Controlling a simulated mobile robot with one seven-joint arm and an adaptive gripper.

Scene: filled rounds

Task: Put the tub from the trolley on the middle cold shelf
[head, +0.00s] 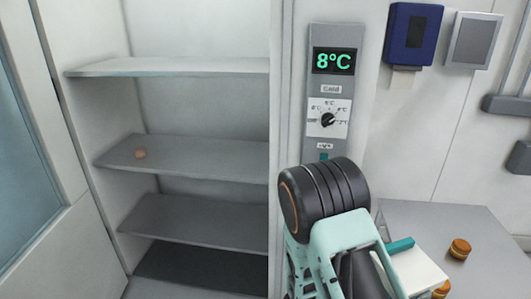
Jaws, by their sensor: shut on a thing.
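My gripper (388,266), at the end of my mint and black arm, is low in the head view, right of centre. It is shut on the white tub (424,268), which shows as a pale flat-topped shape over the trolley (470,222). The arm hides part of the tub and the grip. I cannot tell whether the tub touches the trolley top. The middle cold shelf (205,160) is in the open cabinet at left, well apart from my gripper. One small tan round (140,153) lies towards its left end.
An upper shelf (180,67) and a lower shelf (190,218) are bare. The cabinet's glazed door (30,150) stands open at far left. A control panel (331,100) reading 8°C is on the wall. Brown filled rounds (460,249) lie on the trolley beside the tub.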

